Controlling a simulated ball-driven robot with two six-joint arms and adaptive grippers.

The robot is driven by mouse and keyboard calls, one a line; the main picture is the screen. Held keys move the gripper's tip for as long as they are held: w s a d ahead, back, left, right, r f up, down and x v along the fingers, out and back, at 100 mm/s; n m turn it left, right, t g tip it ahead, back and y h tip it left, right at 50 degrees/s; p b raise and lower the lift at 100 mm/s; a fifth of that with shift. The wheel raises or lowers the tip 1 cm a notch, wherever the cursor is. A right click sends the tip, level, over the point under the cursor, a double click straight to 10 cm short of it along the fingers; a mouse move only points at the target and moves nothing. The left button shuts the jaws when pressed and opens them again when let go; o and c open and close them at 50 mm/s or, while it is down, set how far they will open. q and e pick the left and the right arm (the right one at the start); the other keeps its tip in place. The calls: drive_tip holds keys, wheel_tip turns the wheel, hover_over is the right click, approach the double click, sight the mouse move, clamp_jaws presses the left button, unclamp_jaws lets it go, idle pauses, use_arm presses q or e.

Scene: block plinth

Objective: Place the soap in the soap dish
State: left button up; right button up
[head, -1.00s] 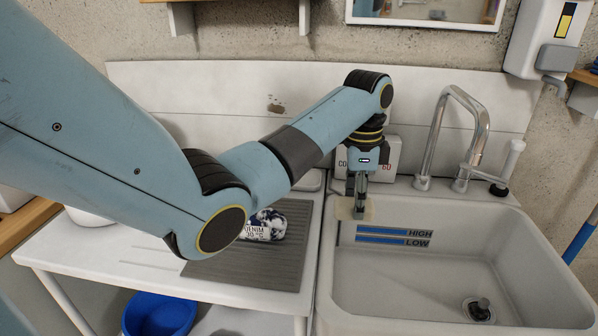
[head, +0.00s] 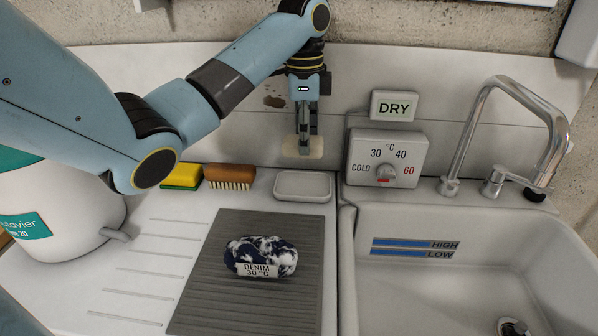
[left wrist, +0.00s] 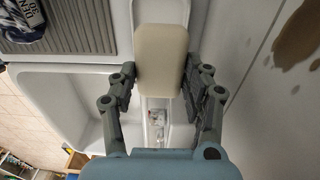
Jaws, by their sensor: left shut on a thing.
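The soap (head: 301,148) is a cream, rounded bar. My left gripper (head: 307,133) points down and is shut on its upper part. The soap also shows between the fingers in the left wrist view (left wrist: 161,62). The soap dish (head: 303,186) is a shallow white rectangular tray at the back of the drainboard, left of the sink. In the head view the soap appears just above the dish, apart from it, against the white splashback. The dish looks empty. My right gripper is in neither view.
A brown brush (head: 229,176) and a yellow-green sponge (head: 182,177) lie left of the dish. A temperature dial box (head: 386,158) stands close on its right, beside the tap (head: 487,120). A denim bundle (head: 261,257) lies on the grey ribbed mat (head: 215,290).

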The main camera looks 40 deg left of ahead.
sight(306, 157)
use_arm(q)
drive_tip(key=f, duration=0.4)
drive_tip(key=shift+s+d+f, duration=0.1)
drive_tip(key=shift+d, duration=0.15)
drive_tip(key=shift+a+f, duration=0.1)
drive_tip(key=shift+f, duration=0.25)
wheel_tip(306, 157, down, 3)
drive_tip(key=shift+f, duration=0.3)
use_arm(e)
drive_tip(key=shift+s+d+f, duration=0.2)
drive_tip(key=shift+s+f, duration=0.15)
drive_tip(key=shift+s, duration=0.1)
use_arm(q)
drive_tip(key=o, duration=0.9)
drive_tip(key=shift+c, duration=0.2)
drive_tip(key=o, duration=0.3)
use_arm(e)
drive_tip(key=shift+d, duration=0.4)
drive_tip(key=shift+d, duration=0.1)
